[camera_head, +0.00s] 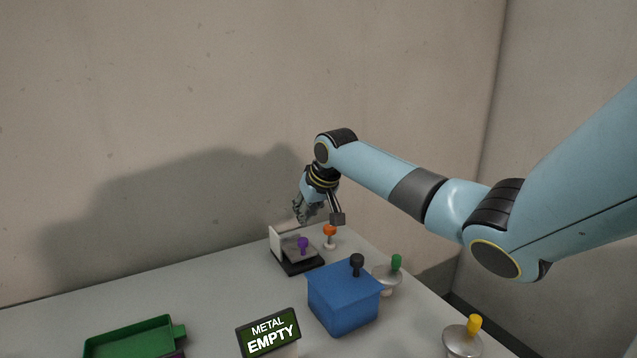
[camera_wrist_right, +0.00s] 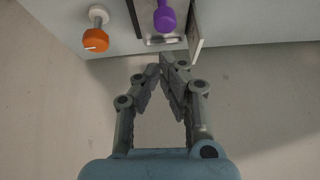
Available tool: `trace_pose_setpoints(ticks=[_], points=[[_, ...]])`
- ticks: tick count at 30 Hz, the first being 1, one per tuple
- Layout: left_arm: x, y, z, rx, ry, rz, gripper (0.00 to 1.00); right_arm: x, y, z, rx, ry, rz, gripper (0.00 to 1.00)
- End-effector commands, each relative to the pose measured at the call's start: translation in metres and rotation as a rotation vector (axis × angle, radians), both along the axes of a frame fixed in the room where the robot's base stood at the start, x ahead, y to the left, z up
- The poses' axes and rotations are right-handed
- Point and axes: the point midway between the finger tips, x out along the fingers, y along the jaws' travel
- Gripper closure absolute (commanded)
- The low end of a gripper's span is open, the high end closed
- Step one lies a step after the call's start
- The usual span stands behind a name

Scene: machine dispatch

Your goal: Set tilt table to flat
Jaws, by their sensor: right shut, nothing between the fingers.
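The tilt table appears to be the small device at the back of the table, with a dark base (camera_head: 303,265), a pale upright plate (camera_head: 276,243) and a purple knob (camera_head: 303,243). The purple knob also shows at the top of the right wrist view (camera_wrist_right: 165,17), beside the plate's edge (camera_wrist_right: 195,35). An orange-topped knob (camera_head: 329,231) stands just right of the device; it shows at upper left in the wrist view (camera_wrist_right: 96,40). My right gripper (camera_head: 301,220) is above the device, fingertips together, empty and apart from both knobs. My left gripper is not in view.
A blue box (camera_head: 341,303) with a black knob stands in front of the device. Green-topped (camera_head: 396,262) and yellow-topped (camera_head: 474,325) knobs are to the right. A green tray (camera_head: 130,335) and a sign reading "METAL EMPTY" (camera_head: 268,333) are at the front. The left back tabletop is clear.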

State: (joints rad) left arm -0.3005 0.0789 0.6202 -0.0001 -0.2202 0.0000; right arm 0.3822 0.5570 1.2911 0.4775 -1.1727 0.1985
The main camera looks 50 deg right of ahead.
Motion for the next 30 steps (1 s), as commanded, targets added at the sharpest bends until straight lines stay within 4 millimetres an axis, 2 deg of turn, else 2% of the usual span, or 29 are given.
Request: trace_pose_setpoints(ticks=[1,3,9,15,30], points=[[0.001,0.0,0.019,0.0,-0.001,0.0,0.6,0.001,-0.001,0.018,0.001,0.0,-0.001,1.0],[0.0,0.0,0.008,0.0,-0.001,0.0,0.6,-0.011,0.001,0.023,-0.006,-0.001,0.003,1.0],[0.002,0.001,0.003,0.001,-0.003,0.0,0.6,-0.038,0.007,0.056,-0.006,-0.001,0.003,1.0],[0.001,0.001,0.001,0.001,-0.002,0.0,0.6,-0.055,0.012,0.079,-0.003,0.0,0.001,1.0],[0.003,0.001,0.001,0.001,-0.004,0.0,0.6,-0.059,0.014,0.085,-0.001,0.0,0.001,1.0]])
